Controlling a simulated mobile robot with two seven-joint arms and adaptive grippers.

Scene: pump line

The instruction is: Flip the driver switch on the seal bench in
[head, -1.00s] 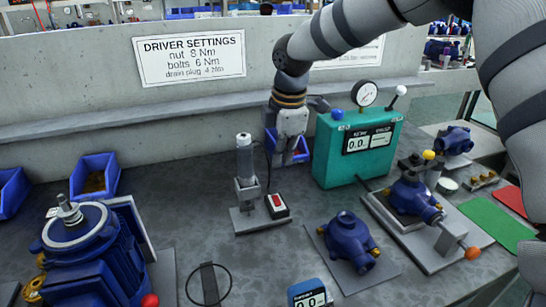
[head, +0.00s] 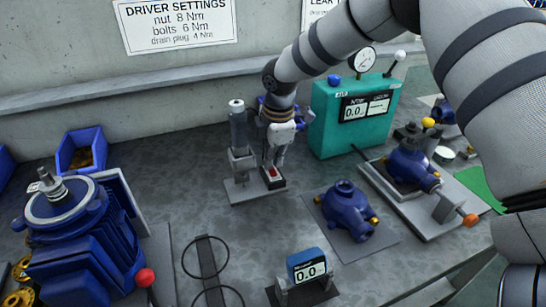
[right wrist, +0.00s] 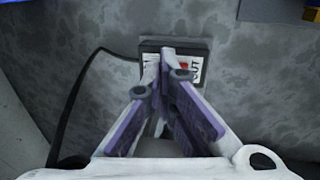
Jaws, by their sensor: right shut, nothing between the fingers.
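The driver switch (head: 272,178) is a small dark box with a red rocker and white label, on the bench beside the driver stand (head: 239,150). My right gripper (head: 273,165) is shut and empty, with its fingertips at the switch, over or on the red rocker. In the right wrist view the switch box (right wrist: 200,62) lies just past the fingertips (right wrist: 176,62), which hide part of the rocker. A label end reading "OUT" shows at its right side. I cannot tell whether the fingertips touch the rocker. My left gripper is not in view.
A teal gauge box (head: 340,130) stands close right of my right gripper. A blue pump housing (head: 345,210) sits on a plate in front. A blue motor (head: 80,240) stands at left, a blue bin (head: 80,150) behind it. A small display (head: 307,268) sits in front.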

